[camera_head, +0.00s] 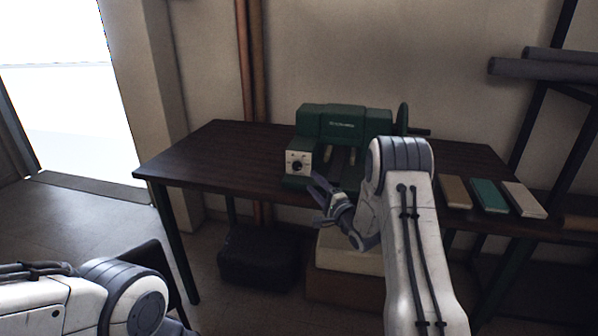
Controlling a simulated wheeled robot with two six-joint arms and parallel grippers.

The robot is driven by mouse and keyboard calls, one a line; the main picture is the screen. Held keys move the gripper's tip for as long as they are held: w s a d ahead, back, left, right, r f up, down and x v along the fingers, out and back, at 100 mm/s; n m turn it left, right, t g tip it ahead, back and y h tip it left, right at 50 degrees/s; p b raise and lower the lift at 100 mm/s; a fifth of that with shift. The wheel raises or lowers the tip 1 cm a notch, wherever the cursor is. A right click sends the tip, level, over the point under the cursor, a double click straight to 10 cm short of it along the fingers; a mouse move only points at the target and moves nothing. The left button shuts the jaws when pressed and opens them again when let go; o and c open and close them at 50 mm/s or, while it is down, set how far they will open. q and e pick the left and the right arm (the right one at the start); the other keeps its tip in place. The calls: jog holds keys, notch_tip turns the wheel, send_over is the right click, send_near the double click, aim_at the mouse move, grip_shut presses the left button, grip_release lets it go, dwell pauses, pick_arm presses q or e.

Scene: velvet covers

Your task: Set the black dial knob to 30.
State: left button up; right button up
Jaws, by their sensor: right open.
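The black dial knob (297,166) sits on a small white plate (291,156) at the left front of a green machine (345,121). The machine stands on a dark wooden table. The dial's markings are too small to read, so I cannot tell its setting. My right gripper (315,189) is open and empty, just below and to the right of the knob, apart from it. My left arm shows at the lower left, but its gripper is not in view.
The dark table (215,150) has free room left of the machine. A hand wheel (402,117) stands at the machine's right side. Brown, teal (489,196) and pale blocks lie at the table's right. A dark box (262,258) is on the floor below.

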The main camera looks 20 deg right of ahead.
aim_at(298, 168)
jog(key=x, duration=0.9)
jog(key=shift+w+a+r+p, duration=0.1)
jog(key=shift+w+p, duration=0.05)
jog(key=shift+p, duration=0.25)
grip_shut()
